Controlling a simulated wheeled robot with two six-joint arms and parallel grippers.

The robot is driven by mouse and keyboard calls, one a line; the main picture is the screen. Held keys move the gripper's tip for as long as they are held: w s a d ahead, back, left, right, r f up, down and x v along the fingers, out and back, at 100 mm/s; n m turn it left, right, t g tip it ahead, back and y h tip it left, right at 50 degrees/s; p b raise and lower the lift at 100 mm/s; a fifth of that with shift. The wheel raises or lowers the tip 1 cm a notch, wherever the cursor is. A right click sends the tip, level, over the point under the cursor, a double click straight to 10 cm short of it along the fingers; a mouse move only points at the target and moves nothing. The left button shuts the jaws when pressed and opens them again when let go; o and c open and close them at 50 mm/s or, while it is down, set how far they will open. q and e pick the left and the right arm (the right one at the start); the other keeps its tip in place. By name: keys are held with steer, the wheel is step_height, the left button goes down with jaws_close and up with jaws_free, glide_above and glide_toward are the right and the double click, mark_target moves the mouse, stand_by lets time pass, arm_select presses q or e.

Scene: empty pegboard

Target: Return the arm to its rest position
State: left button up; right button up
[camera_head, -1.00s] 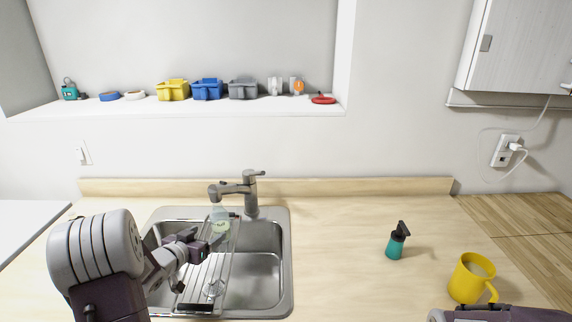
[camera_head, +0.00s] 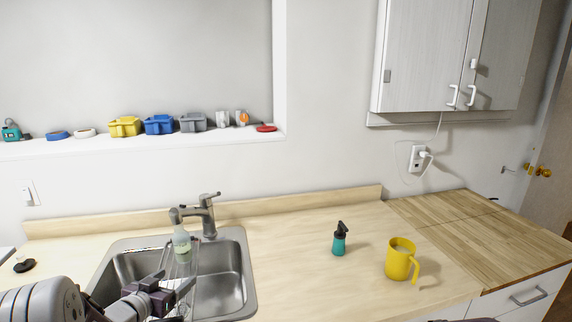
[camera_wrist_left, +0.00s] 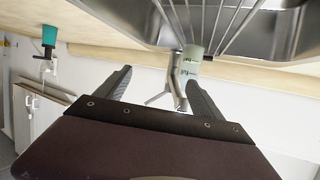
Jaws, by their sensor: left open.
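My left gripper (camera_head: 170,291) is low over the front of the sink. Its two fingers are apart in the left wrist view (camera_wrist_left: 158,78), with nothing held between them. A pale green translucent bottle (camera_head: 182,246) stands beyond the gripper at the sink, below the faucet spout. It also shows in the wrist view (camera_wrist_left: 193,53), past the fingertips and apart from them. My left arm comes in at the bottom left of the head view. My right gripper is not in view.
The steel sink (camera_head: 247,268) has a wire rack and a grey faucet (camera_head: 208,216). A teal spray bottle (camera_head: 339,242) and a yellow mug (camera_head: 400,262) stand on the counter to the right. A dark round item (camera_head: 24,265) lies at left. The counter between sink and spray bottle is clear.

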arm_select(q)
steer(key=s+d+r+g, duration=0.1)
steer(key=s+d+r, duration=0.1)
steer(key=d, duration=0.9)
steer(key=s+f+g, duration=0.2)
steer(key=s, duration=0.1)
steer(key=s+d+f+n+g+y, duration=0.1)
steer(key=s+f+g, duration=0.1)
steer(key=s+f, duration=0.1)
steer(key=s+f+g+y, duration=0.1)
steer(key=s+f, duration=0.2)
steer(key=s, duration=0.1)
steer(key=shift+s+d+f+n+g, duration=0.2)
steer(key=shift+s+d+n+g, duration=0.1)
steer(key=shift+s+d+g, duration=0.1)
steer(key=s+f+g, duration=0.4)
steer(key=s+g, duration=0.1)
steer(key=s, duration=0.7)
steer(key=shift+s+f+n+g, duration=0.25)
steer(key=shift+f+n+g, duration=0.05)
steer(key=shift+f+n, duration=0.1)
